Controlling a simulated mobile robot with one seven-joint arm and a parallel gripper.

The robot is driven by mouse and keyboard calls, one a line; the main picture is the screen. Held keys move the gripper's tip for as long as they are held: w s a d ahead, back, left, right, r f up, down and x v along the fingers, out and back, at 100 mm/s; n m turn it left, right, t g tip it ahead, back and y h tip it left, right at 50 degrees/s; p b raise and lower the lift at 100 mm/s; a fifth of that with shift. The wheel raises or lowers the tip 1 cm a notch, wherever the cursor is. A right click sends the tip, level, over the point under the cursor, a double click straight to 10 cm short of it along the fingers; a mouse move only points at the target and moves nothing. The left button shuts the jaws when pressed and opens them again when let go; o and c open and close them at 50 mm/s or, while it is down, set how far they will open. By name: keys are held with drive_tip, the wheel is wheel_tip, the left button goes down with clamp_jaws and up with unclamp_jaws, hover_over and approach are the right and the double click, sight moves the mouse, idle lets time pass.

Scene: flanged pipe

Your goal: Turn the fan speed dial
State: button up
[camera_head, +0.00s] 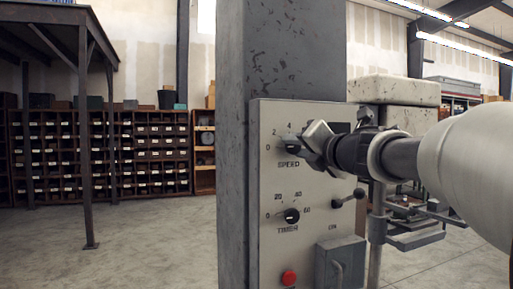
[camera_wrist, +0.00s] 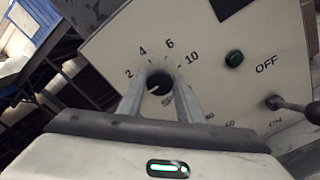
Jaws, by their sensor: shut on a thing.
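The fan speed dial (camera_wrist: 160,84) is a dark round knob on a light control panel, marked SPEED, with numbers 2, 4, 6 and 10 around it in the wrist view. My gripper (camera_wrist: 160,92) has its two fingers on either side of the dial and is shut on it. In the head view my gripper (camera_head: 308,143) reaches the panel from the right at the SPEED label. It covers the right part of the dial (camera_head: 291,146) and some of its numbers there.
The panel (camera_head: 270,180) is fixed to a grey column (camera_head: 235,70). Below are a TIMER dial (camera_head: 291,215), a lever (camera_head: 348,199), a red button (camera_head: 289,278) and a grey switch box (camera_head: 340,262). Floor to the left is clear.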

drive_tip(key=o, duration=1)
drive_tip(key=shift+o, duration=0.2)
drive_tip(key=p+v, duration=0.2)
drive_tip(key=v, duration=1.5)
drive_tip(key=shift+s, duration=0.15)
drive_tip(key=shift+d, duration=0.1)
